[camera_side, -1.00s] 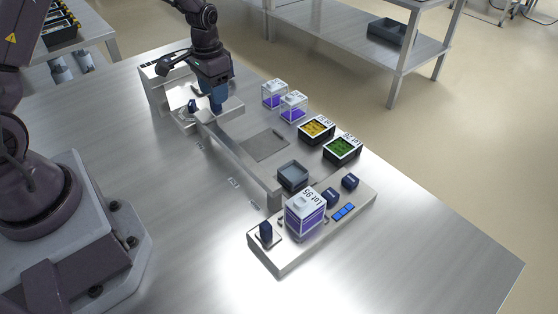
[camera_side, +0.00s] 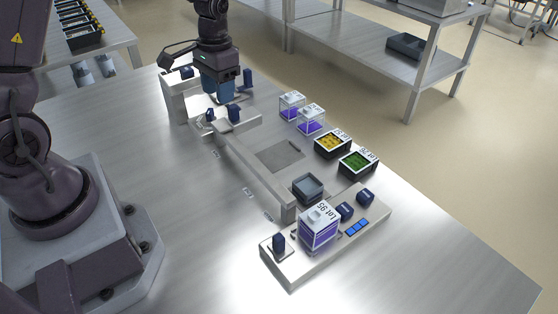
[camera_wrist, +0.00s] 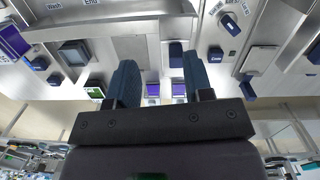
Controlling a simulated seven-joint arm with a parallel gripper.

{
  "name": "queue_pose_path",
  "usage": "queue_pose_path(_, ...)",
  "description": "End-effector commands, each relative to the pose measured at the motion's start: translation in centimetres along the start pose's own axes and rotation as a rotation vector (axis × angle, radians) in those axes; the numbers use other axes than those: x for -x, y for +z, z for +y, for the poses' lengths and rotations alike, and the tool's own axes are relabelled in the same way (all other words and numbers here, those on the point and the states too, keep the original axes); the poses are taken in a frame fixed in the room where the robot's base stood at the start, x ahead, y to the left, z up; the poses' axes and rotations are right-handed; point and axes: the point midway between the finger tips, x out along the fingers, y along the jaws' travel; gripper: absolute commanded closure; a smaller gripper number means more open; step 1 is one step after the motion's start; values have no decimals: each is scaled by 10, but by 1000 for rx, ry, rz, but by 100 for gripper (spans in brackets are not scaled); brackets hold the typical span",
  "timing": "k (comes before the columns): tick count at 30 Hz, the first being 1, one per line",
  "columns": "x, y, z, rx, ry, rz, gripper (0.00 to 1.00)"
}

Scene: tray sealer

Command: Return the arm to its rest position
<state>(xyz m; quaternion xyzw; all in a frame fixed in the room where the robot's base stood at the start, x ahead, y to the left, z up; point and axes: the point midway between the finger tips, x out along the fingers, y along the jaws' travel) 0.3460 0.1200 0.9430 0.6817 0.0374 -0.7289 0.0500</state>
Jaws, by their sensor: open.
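My gripper (camera_side: 218,92) is near the far end of the metal tray sealer (camera_side: 232,128), above the knobs there and apart from the bench. Its fingers point down in the side view. In the wrist view its two dark blue fingers (camera_wrist: 160,82) stand well apart with nothing between them. Dark blue knobs (camera_side: 234,113) stand on the sealer just below and in front of the fingers. A taller blue handle (camera_side: 248,77) stands to the right of the gripper.
The near plate carries a purple-filled Lot 95 box (camera_side: 319,232) and blue knobs. A grey tray (camera_side: 308,187), a green-filled tray (camera_side: 358,163), a yellow-filled tray (camera_side: 332,144) and two clear purple-bottomed boxes (camera_side: 311,120) stand along the right. The bench's front right is clear.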

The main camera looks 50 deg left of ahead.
Motion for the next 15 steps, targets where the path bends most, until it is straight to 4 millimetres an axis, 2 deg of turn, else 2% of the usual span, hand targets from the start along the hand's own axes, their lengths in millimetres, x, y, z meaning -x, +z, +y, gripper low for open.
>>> queue_pose_path(1,16,10,8,6,-5,16,53)
queue_pose_path(9,90,74,50,22,-22,144,53)
queue_pose_path(15,127,126,76,-8,-18,287,53)
